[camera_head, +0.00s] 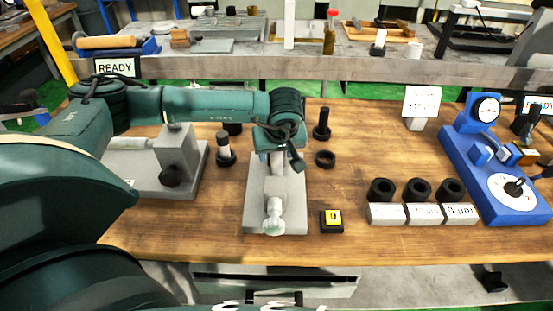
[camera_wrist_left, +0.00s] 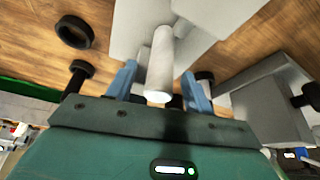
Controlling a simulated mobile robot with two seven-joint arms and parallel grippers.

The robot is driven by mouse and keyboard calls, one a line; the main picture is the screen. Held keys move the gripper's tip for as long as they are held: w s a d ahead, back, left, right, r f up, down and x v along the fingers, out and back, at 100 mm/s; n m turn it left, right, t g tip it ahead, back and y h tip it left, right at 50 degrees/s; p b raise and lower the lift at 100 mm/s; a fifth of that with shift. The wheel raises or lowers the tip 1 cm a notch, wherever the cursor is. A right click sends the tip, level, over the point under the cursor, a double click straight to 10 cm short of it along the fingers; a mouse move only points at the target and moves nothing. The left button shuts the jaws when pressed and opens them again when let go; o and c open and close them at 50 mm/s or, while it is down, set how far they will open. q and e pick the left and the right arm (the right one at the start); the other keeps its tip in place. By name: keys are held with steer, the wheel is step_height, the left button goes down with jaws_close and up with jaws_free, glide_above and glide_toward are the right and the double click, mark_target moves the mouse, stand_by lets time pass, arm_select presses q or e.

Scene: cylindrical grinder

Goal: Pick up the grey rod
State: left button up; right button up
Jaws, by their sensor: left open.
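The grey rod (camera_wrist_left: 162,55) shows in the left wrist view as a pale, smooth cylinder in front of a grey block. Its near end lies between my left gripper's two blue fingers (camera_wrist_left: 160,82), with a visible gap on each side. In the head view my left gripper (camera_head: 277,172) points down over the grey fixture (camera_head: 256,205), which has a pale round knob at its front. There the gripper mostly hides the rod. My left gripper is open. My right gripper is not in view.
A black ring (camera_head: 325,159) and a black post (camera_head: 321,124) stand right of the fixture. A yellow-topped button (camera_head: 332,221) sits at its front right. A grey machine (camera_head: 180,160) is to the left. Three black rings and a blue gauge stand (camera_head: 480,150) are farther right.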

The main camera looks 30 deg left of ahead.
arm_select(q)
steer(key=shift+w+f, duration=0.1)
steer(key=shift+f, duration=0.2)
steer(key=shift+c, duration=0.3)
jaws_close()
steer(key=shift+r, duration=0.15)
